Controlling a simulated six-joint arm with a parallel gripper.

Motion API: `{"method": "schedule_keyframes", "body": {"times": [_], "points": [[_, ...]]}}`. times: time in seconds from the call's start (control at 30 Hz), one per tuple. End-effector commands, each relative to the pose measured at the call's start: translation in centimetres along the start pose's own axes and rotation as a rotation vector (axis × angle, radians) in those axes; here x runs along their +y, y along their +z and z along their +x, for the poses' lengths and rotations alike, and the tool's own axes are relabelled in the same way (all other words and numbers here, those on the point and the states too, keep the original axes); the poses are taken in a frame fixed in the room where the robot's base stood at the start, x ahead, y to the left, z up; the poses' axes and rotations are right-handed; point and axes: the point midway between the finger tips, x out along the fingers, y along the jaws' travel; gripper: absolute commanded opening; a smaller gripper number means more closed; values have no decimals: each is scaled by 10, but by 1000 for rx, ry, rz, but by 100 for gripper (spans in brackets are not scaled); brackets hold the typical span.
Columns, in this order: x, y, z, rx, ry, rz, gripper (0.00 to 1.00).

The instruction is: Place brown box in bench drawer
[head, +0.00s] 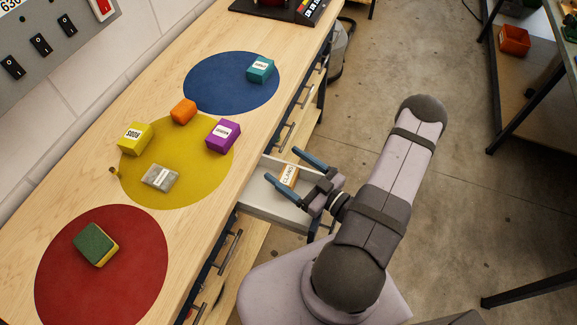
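The brown box (290,175), a small orange-brown block with a white label, shows inside the open bench drawer (257,203). The drawer is light inside and pulled out from the bench's front. My gripper (281,164) is over the drawer with its two blue fingers spread wide. The box shows between the fingers, with gaps visible at its sides; I cannot tell the height of the fingers above it. The gripper holds nothing that I can see. Part of the drawer is hidden by my gripper.
On the wooden bench (190,235) are blue, yellow and red discs. A teal box (260,69), orange block (183,111), yellow box (135,138), purple box (223,135), grey box (160,181) and green-yellow sponge (95,245) lie there. Other drawers with handles line the bench front.

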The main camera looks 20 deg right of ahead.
Motion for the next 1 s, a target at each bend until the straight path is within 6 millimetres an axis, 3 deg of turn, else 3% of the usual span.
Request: {"method": "schedule_keyframes", "body": {"times": [0.33,0.57,1.0], "points": [[0,-1,0,0,0,0,82],[0,-17,0,0,0,0,82],[2,-12,-55,-1,8,0,82]]}}
